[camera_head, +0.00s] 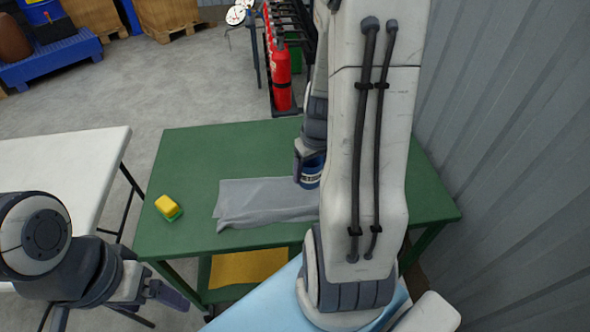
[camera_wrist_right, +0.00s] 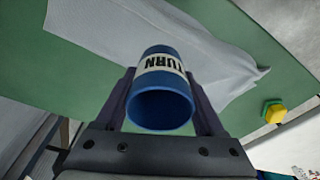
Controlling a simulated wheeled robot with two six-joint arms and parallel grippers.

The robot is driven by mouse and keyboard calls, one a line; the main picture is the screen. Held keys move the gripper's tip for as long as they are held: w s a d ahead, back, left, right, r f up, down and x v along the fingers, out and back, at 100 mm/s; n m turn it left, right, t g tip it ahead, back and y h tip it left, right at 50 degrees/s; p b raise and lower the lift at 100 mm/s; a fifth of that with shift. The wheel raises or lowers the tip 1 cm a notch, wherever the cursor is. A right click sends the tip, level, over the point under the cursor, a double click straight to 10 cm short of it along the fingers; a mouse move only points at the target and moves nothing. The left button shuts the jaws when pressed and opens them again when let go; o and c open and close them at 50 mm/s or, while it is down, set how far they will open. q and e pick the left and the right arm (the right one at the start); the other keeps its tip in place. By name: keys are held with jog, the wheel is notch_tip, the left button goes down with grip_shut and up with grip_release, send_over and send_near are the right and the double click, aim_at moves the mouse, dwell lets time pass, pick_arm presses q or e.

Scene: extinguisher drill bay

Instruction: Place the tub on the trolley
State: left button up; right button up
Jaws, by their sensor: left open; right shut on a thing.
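The blue tub (camera_head: 311,172) with a white label is in my right gripper (camera_head: 304,165), over the green-topped trolley (camera_head: 185,150) and beside a grey cloth. In the right wrist view the tub (camera_wrist_right: 160,95) sits between the two fingers of my right gripper (camera_wrist_right: 161,100), which are shut on it. Part of the label reads "TURN". I cannot tell whether the tub touches the trolley top. My right arm hides part of the trolley in the head view. My left gripper (camera_head: 165,293) is open and empty at the lower left, near the trolley's front left leg.
The grey cloth (camera_head: 262,203) lies on the trolley, and a yellow and green sponge (camera_head: 168,207) sits at its left. A white table (camera_head: 65,165) stands to the left. Red extinguishers (camera_head: 281,75) stand behind; a corrugated wall (camera_head: 510,150) is at right.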

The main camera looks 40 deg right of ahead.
jog(key=w+f, duration=0.1)
jog(key=w, duration=0.1)
jog(key=w+d+f, duration=0.1)
jog(key=w+f, duration=0.1)
jog(key=w, duration=0.1)
jog(key=w+f, duration=0.1)
jog(key=w, duration=0.1)
jog(key=shift+w+d+f+p, duration=0.25)
jog(key=shift+d+f+p, duration=0.05)
jog(key=shift+d+p, duration=0.1)
jog(key=shift+w+f, duration=0.2)
jog(key=shift+f, duration=0.05)
jog(key=shift+f+b, duration=0.45)
jog(key=shift+f, duration=1.4)
jog(key=shift+s+f+b, duration=0.15)
jog(key=shift+f+b, duration=0.55)
jog(key=shift+b, duration=0.05)
grip_shut()
jog(key=o, duration=1.5)
grip_release()
jog(key=shift+s+a, duration=0.1)
